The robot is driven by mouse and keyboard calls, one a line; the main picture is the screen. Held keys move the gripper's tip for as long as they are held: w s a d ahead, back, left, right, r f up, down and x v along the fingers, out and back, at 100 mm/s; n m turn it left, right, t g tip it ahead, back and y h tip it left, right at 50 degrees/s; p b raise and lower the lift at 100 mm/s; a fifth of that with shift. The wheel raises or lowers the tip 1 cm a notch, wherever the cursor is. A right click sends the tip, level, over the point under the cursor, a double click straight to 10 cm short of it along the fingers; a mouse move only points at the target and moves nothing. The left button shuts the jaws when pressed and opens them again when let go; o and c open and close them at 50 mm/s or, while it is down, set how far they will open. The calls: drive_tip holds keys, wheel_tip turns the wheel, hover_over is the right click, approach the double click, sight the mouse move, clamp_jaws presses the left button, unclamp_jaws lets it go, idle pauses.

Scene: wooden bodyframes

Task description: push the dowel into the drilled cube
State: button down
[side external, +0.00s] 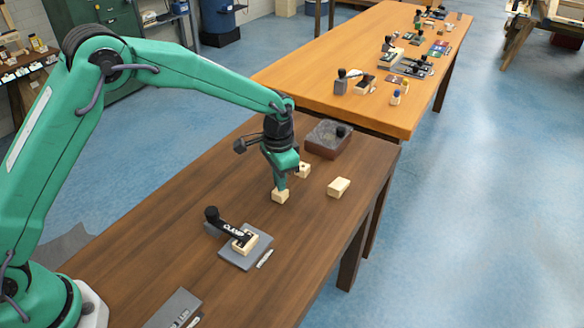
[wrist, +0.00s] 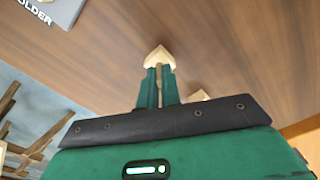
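My gripper (side external: 281,184) points down over the table. Its two green fingers (wrist: 158,88) are a little apart, with a thin tan strip between them that looks like the dowel (wrist: 159,80). A pale wooden cube (side external: 280,196) stands on the table right at the fingertips; it also shows in the wrist view (wrist: 159,56). The fingers hide part of its top, so I cannot see its hole or how deep the dowel sits. A second pale cube (side external: 304,170), with a dark spot on it, stands just behind, apart from the first.
A pale block (side external: 339,187) lies to the right. A clamp fixture (side external: 246,259) with a wooden piece stands in front, a small white item (side external: 265,259) beside it. A dark box (side external: 328,152) stands behind. A grey plate (side external: 173,310) is at the near edge.

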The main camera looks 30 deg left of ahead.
drive_tip(key=shift+r, duration=0.8)
idle(1.2)
drive_tip(key=shift+r, duration=1.15)
drive_tip(key=shift+w+r, duration=0.1)
drive_tip(key=shift+w, duration=0.05)
drive_tip(key=w+r+m, duration=0.2)
drive_tip(key=w+r, duration=0.2)
drive_tip(key=w, duration=0.6)
drive_tip(key=shift+w+r+m, duration=0.3)
drive_tip(key=shift+w+r, duration=0.05)
drive_tip(key=shift+r, duration=0.05)
drive_tip(key=shift+f, duration=0.1)
idle(0.4)
drive_tip(key=shift+f, duration=2.75)
